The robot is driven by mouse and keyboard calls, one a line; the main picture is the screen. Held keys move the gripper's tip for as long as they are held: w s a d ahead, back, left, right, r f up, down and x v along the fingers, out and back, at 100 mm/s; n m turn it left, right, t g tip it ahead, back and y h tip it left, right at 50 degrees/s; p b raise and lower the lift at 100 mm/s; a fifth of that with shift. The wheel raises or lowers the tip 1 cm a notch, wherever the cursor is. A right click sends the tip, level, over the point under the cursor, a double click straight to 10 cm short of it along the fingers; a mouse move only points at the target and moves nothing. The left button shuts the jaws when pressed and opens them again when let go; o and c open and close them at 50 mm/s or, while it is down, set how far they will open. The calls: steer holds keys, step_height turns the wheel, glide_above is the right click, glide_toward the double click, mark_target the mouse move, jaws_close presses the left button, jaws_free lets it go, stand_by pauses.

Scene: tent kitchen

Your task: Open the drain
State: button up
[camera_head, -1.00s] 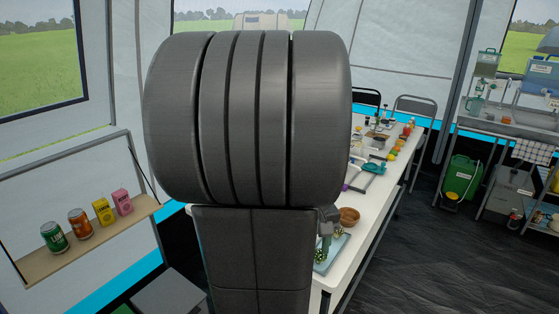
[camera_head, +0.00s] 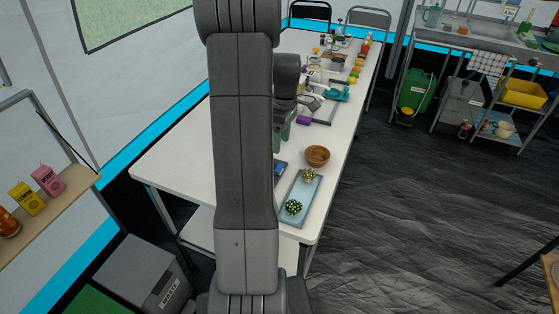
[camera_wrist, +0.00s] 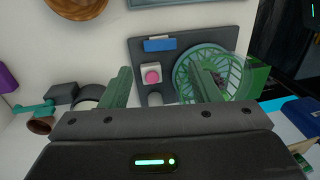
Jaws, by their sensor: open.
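A grey metal sink unit (camera_head: 460,21) stands at the far right in the head view, its top partly cut off. I cannot make out a drain in either view. My gripper (camera_wrist: 160,85) shows in the wrist view with its two green fingers spread and nothing held between them. In the head view it hangs over the white table, mostly hidden behind my arm. Past the fingers in the wrist view is a dark grey board (camera_wrist: 184,46) with a blue block (camera_wrist: 160,44), a pink round button (camera_wrist: 153,77) and a green mesh basket (camera_wrist: 222,72).
The long white table (camera_head: 172,165) carries a wooden bowl (camera_head: 317,155), a pale blue tray (camera_head: 301,190) and several small items. A green container (camera_head: 417,92) and a yellow bin (camera_head: 524,94) are at the sink unit. The dark floor (camera_head: 400,210) right of the table is mostly clear.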

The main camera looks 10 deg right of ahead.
steer(key=f, duration=0.5)
steer(key=s+f, duration=0.1)
steer(key=f, duration=0.2)
steer(key=shift+a+f, duration=0.2)
steer(key=shift+a, duration=0.2)
